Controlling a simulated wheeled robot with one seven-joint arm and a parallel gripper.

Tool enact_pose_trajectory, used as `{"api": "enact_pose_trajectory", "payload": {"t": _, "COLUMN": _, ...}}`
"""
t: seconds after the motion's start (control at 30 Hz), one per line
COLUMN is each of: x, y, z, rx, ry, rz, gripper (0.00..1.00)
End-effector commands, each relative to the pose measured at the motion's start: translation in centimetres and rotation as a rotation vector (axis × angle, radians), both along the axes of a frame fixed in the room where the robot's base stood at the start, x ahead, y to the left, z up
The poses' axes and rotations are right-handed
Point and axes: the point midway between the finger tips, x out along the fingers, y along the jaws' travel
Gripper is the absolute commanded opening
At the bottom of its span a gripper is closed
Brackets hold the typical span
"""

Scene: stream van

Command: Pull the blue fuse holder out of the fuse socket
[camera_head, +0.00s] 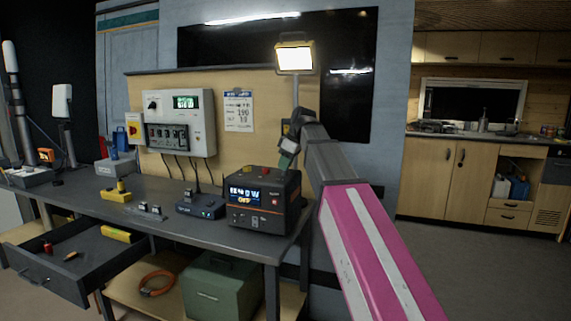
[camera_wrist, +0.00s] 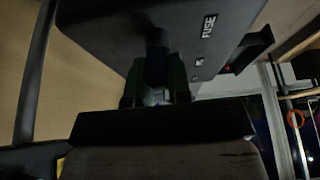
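A dark box with a white FUSE label (camera_wrist: 208,27) fills the top of the wrist view. A short dark post (camera_wrist: 156,38) sticks out of it towards my gripper (camera_wrist: 155,85). In the head view my gripper (camera_head: 287,152) is raised at the wall board's right end, above the black power station. A small dark box (camera_head: 285,127) shows there, mostly hidden by my arm.
The black power station (camera_head: 262,200) stands on the desk's right end (camera_head: 165,205), just below my gripper. A work lamp (camera_head: 295,57) is above. A grey control panel (camera_head: 180,122) hangs to the left. An open drawer (camera_head: 70,260) juts out at the lower left.

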Motion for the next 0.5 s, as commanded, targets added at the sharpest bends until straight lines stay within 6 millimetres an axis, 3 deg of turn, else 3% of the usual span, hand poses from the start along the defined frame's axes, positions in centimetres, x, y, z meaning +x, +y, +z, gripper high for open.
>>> {"api": "enact_pose_trajectory", "payload": {"t": 0.1, "x": 0.00, "y": 0.00, "z": 0.00, "rx": 0.000, "ry": 0.000, "rz": 0.000, "gripper": 0.00}}
{"api": "enact_pose_trajectory", "payload": {"t": 0.13, "x": 0.00, "y": 0.01, "z": 0.01, "rx": 0.000, "ry": 0.000, "rz": 0.000, "gripper": 0.08}}
{"api": "enact_pose_trajectory", "payload": {"t": 0.17, "x": 0.00, "y": 0.01, "z": 0.01, "rx": 0.000, "ry": 0.000, "rz": 0.000, "gripper": 0.00}}
{"api": "enact_pose_trajectory", "payload": {"t": 0.5, "x": 0.02, "y": 0.00, "z": 0.23, "rx": 0.000, "ry": 0.000, "rz": 0.000, "gripper": 0.00}}
